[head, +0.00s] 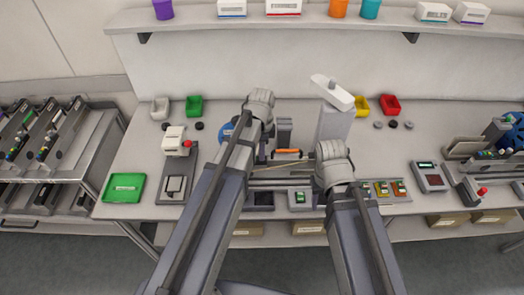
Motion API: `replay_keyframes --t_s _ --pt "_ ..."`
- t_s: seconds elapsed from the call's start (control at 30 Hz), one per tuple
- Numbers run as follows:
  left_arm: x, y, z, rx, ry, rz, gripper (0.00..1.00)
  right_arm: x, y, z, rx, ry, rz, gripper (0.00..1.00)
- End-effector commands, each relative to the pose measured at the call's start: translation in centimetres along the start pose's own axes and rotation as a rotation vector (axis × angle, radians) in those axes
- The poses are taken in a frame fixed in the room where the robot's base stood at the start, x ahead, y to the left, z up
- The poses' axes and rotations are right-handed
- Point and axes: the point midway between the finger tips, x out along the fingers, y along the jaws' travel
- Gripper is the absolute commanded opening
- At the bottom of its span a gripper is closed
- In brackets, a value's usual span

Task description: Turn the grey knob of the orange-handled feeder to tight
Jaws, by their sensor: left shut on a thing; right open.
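The feeder with the orange handle (288,152) lies across the middle of the bench, between my two wrists. Its grey knob cannot be made out; my arms cover parts of the feeder. My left gripper (262,152) points down at the feeder, left of the orange handle. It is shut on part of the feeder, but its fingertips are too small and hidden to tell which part. My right gripper (318,166) is open at the feeder's right side, mostly hidden by its own wrist.
A blue round part (227,131) shows behind my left arm. A white-topped grey stand (333,122) rises behind the feeder. A green tray (124,187) and a press-like device (174,184) stand left. More feeders (490,155) stand right; a trolley (75,160) stands far left.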

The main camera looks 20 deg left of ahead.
Motion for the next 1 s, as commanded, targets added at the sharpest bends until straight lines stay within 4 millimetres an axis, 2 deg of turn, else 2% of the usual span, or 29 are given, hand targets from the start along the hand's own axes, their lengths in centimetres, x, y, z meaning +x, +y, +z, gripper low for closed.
replay_keyframes --t_s 0.3,0.87,0.9,1.0 --pt "0.01 0.03 0.00 0.117 0.000 0.000 0.00 0.01 0.00 0.00 0.000 0.000 0.000 0.50" --pt "0.01 0.03 -0.01 0.144 0.000 0.001 0.00 0.01 0.00 0.00 0.000 0.000 0.000 0.50" --pt "0.01 0.03 -0.01 0.143 0.000 0.001 0.28 0.01 0.00 0.00 0.000 0.000 0.000 0.50" --pt "0.01 0.02 -0.01 0.143 0.000 0.000 0.39 0.01 0.00 0.00 0.000 0.000 0.000 0.50"
